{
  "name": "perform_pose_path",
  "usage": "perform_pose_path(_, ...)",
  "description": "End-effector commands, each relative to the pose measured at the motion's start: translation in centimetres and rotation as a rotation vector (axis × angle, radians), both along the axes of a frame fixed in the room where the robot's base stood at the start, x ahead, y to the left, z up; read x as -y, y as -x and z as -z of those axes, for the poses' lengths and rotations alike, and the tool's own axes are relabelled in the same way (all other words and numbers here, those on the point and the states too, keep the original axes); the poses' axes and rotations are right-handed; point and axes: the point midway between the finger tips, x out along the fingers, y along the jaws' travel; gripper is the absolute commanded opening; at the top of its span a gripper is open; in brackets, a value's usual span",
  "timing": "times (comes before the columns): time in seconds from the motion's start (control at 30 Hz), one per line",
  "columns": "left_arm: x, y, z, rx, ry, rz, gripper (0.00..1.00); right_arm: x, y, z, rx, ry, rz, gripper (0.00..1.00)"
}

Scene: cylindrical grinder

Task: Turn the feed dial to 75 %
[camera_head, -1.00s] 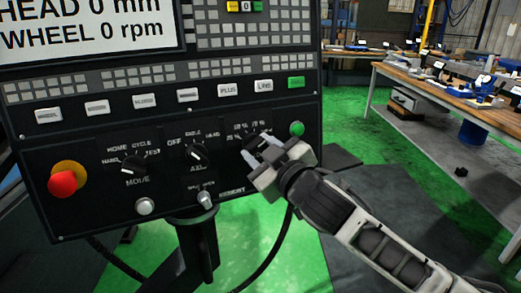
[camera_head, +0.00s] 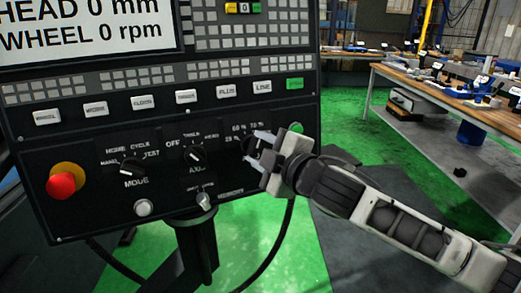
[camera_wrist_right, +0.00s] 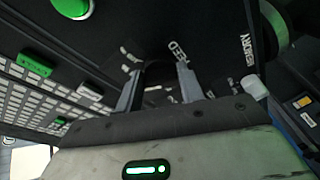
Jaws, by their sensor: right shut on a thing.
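The feed dial (camera_head: 252,146) is a black knob at the right end of the row of dials on the control panel, with percent marks around it. My right gripper (camera_head: 262,152) is at this dial, its fingers on either side of it. In the right wrist view the two fingers (camera_wrist_right: 158,88) stand around the dark knob (camera_wrist_right: 157,74), with the "FEED" lettering beside it. The gripper is shut on the knob. My left gripper is not in view.
The panel also carries a mode dial (camera_head: 132,167), a middle dial (camera_head: 195,156), a red stop button (camera_head: 62,185) and a green button (camera_head: 296,128). A row of labelled keys runs above. A workbench (camera_head: 440,92) stands back right.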

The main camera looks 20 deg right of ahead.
Motion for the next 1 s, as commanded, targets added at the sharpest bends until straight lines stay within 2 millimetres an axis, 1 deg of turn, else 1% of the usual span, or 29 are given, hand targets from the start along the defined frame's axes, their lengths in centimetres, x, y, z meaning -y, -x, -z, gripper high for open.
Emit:
perform_pose_path(0.27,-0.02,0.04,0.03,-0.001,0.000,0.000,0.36,0.07,-0.05,-0.11,0.009,0.082,-0.013,0.15)
perform_pose_path(0.73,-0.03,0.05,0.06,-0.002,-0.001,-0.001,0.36,0.07,-0.05,-0.09,0.011,0.093,-0.015,0.15)
perform_pose_path(0.77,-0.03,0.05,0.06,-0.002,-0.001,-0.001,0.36,0.07,-0.05,-0.09,0.011,0.093,-0.015,0.46)
perform_pose_path(0.8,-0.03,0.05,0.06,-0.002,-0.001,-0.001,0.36,0.07,-0.05,-0.08,0.011,0.093,-0.015,0.57)
perform_pose_path(1.0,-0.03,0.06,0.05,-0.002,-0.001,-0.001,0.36,0.05,-0.03,-0.08,0.010,0.092,-0.016,0.59)
